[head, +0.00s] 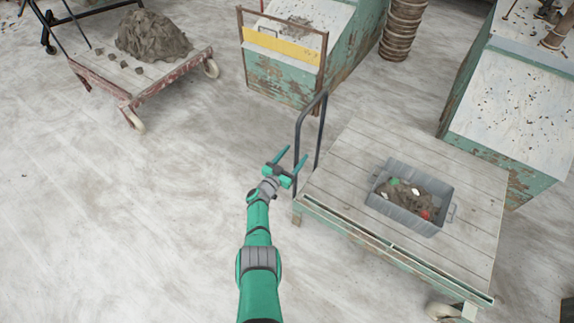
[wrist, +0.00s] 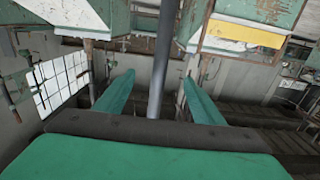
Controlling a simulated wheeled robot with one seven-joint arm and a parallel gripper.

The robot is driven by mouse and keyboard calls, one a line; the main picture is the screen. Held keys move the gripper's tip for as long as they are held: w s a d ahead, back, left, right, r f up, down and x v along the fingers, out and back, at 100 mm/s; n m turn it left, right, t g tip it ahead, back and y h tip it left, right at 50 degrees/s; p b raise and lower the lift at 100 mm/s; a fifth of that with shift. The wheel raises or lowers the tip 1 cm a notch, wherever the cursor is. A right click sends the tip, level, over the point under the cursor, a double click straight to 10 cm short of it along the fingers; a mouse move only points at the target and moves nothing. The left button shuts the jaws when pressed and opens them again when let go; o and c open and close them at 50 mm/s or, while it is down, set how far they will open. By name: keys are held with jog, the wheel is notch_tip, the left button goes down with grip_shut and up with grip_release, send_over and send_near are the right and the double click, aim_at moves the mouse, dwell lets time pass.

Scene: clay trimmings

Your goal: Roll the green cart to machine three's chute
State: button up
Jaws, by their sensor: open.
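The green cart (head: 335,225) stands at the right in the head view, with a plank deck, worn pale-green edge and wheels. Its dark upright handle (head: 318,133) rises at the cart's left end. My gripper (head: 296,152) is at the near post of this handle, open. In the wrist view the grey handle post (wrist: 162,60) stands between the two spread green fingers (wrist: 158,80), with a gap on either side. The post's lower part is hidden behind my palm. No machine number is readable, so I cannot tell which is machine three.
A grey crate (head: 408,221) of clay scraps sits on the cart. A green machine with a yellow panel (head: 283,44) stands behind, another machine (head: 515,120) at right. A reddish cart (head: 100,82) with a clay heap is upper left. The floor at left is clear.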

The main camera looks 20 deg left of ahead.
jog(key=s, duration=0.7)
jog(key=shift+s+a, duration=0.15)
jog(key=shift+a, duration=0.3)
jog(key=shift+d+r, duration=0.1)
